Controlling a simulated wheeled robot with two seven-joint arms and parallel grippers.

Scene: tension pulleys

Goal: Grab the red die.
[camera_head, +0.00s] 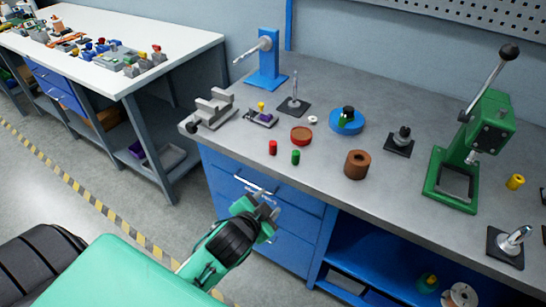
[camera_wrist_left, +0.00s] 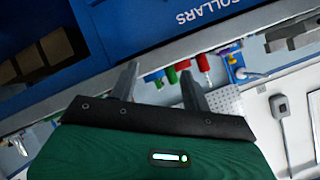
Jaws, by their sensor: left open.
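A small red cylinder (camera_head: 273,147), which looks like the red die, stands on the grey workbench (camera_head: 325,105) near its front edge. A small green cylinder (camera_head: 295,157) stands just to its right. My left gripper (camera_head: 264,209) is open and empty, in front of the blue drawers and below the bench top, apart from the red die. In the left wrist view its two fingers (camera_wrist_left: 158,82) are spread. Small red pieces (camera_wrist_left: 204,62) and a green piece (camera_wrist_left: 172,75) show beyond them; I cannot tell which red one is the die. My right gripper is not in view.
Behind the die lie a brown-red disc (camera_head: 301,136) and a purple-topped fixture (camera_head: 261,116). A brown ring (camera_head: 357,165) stands to the right. A grey vise-like block (camera_head: 212,108) is at the left corner. A green press (camera_head: 475,150) stands far right. Drawer handles (camera_head: 255,187) jut out near my gripper.

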